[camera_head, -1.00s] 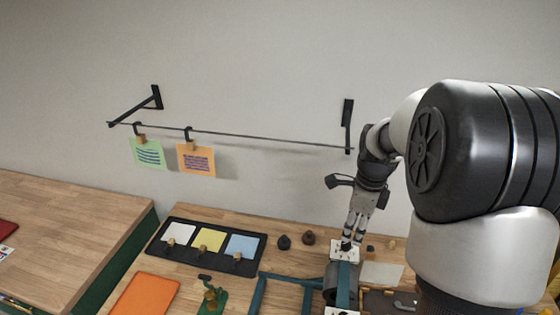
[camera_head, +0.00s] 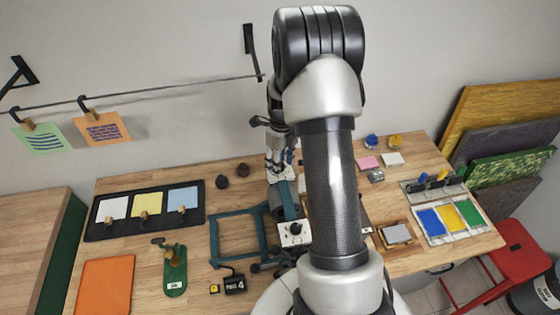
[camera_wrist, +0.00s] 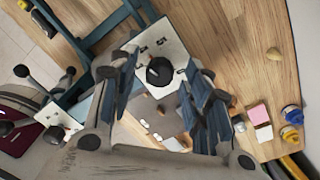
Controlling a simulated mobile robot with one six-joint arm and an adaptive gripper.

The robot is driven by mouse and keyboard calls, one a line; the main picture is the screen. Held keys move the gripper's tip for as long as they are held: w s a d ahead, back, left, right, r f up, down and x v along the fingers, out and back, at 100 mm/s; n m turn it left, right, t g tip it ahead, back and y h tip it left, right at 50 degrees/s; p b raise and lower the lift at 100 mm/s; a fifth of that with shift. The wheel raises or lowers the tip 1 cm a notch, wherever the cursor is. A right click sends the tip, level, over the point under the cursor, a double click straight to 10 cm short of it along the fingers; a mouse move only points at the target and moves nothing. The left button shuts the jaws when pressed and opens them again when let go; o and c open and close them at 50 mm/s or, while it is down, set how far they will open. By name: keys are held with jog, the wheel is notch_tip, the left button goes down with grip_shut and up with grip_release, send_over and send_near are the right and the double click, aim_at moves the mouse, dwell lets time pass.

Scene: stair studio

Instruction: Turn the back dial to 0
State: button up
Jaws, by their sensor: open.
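The back dial (camera_wrist: 159,72) is a round black knob on a white plate, seen in the wrist view between my fingers. Its plate (camera_head: 283,175) shows in the head view at the back end of the blue-green frame, below my gripper (camera_head: 277,168). In the wrist view my gripper (camera_wrist: 163,80) is open, one finger on each side of the knob. I cannot tell whether the fingers touch it. The knob's setting is too small to read. A front dial (camera_head: 295,230) on a white plate stands nearer in the head view.
The blue-green frame (camera_head: 214,240) lies left of the dials. Colored panels (camera_head: 468,213) lie at right.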

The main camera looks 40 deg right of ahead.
jog(key=shift+c, duration=0.3)
grip_shut()
dwell(0.3)
